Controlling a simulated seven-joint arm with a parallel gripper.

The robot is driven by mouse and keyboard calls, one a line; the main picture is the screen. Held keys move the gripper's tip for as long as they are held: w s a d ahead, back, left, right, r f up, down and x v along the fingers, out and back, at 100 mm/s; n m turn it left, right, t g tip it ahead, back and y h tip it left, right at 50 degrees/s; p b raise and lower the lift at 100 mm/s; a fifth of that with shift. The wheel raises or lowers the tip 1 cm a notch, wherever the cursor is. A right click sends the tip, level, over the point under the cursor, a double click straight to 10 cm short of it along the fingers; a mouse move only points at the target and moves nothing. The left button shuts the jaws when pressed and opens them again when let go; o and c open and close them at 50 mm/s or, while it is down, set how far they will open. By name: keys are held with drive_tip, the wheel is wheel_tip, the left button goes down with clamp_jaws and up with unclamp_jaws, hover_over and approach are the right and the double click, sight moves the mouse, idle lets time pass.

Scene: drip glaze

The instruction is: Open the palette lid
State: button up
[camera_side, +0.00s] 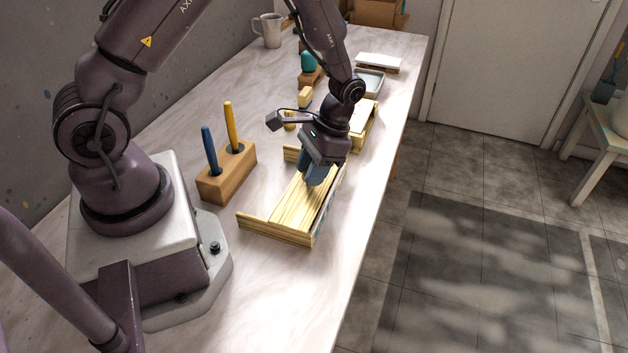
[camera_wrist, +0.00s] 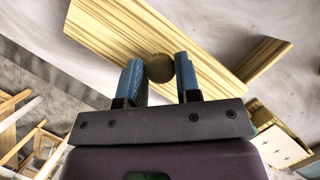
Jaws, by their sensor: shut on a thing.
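The palette is a long, light, striped wooden piece on the counter, and its slatted top (camera_side: 294,205) shows in the side view in front of my gripper. In the wrist view a pale wooden panel (camera_wrist: 112,30) slants across the top. My gripper (camera_side: 316,177) is over the palette's far right part and points down. It also shows in the wrist view (camera_wrist: 158,80), shut on the knob. The fingers hide part of the palette, and I cannot tell how far the lid is open.
A wooden block (camera_side: 227,175) with a blue and a yellow handle stands left of the palette. Another wooden frame (camera_side: 362,125) and a grey tray (camera_side: 370,82) lie behind. A mug (camera_side: 269,30) is at the back. The counter's right edge is close to the palette.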

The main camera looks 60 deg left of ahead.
drive_tip(key=shift+s+a, duration=2.25)
drive_tip(key=o, duration=0.8)
drive_tip(key=shift+w+r, duration=0.1)
drive_tip(key=shift+v, duration=2.9)
drive_tip(key=v, duration=1.3)
drive_tip(key=s+d+r+t, duration=0.3)
drive_tip(key=s, duration=0.1)
drive_tip(key=s+d+r+t, duration=0.2)
drive_tip(key=s+r+t, duration=0.1)
drive_tip(key=s+r, duration=0.1)
drive_tip(key=s+d+r+t, duration=0.3)
drive_tip(key=s+t, duration=0.1)
drive_tip(key=s, duration=0.1)
drive_tip(key=shift+s+d+r, duration=0.25)
drive_tip(key=shift+d+r, duration=0.1)
drive_tip(key=shift+r, duration=0.05)
